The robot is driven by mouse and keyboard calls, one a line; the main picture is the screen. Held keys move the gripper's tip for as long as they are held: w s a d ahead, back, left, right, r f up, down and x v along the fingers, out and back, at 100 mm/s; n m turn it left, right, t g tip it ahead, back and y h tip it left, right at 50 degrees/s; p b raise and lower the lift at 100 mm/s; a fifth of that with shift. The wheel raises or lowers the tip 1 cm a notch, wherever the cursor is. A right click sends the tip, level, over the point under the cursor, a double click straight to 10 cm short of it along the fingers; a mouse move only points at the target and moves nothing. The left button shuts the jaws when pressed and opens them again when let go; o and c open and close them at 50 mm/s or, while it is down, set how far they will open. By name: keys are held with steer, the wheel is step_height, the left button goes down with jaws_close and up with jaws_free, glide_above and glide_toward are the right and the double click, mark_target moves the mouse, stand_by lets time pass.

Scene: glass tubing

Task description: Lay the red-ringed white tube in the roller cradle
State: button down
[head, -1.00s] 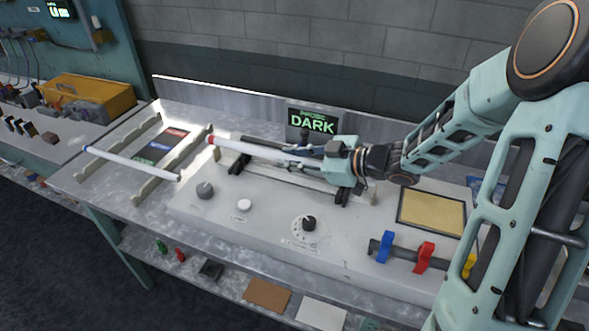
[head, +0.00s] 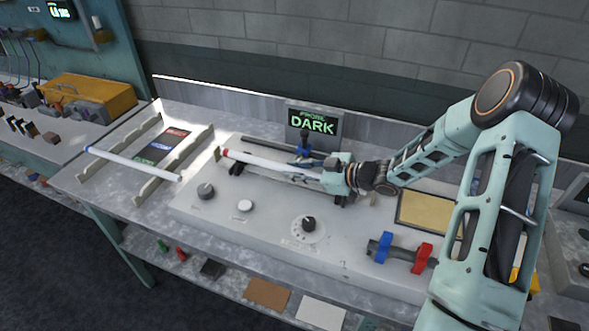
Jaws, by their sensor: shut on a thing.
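The red-ringed white tube (head: 262,162) lies lengthwise across the console, its red-ringed end pointing left. My gripper (head: 306,172) is shut on the tube near its right part, and the fingers and palm hide that end. The roller cradle (head: 262,144) shows as a dark bar behind the tube and dark supports below it. The tube is over or in the cradle; I cannot tell whether it touches the rollers.
A blue-ended white tube (head: 130,163) lies across a rack (head: 158,184) at the left. A screen (head: 312,122) reading DARK stands behind the cradle. Knobs (head: 309,224) sit in front. Blue and red clips (head: 385,247) are at the front right.

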steer(key=shift+f, duration=0.15)
steer(key=c, duration=1.8)
jaws_free()
steer(key=shift+o, duration=0.2)
steer(key=b+v, duration=0.1)
steer(key=v, duration=1.1)
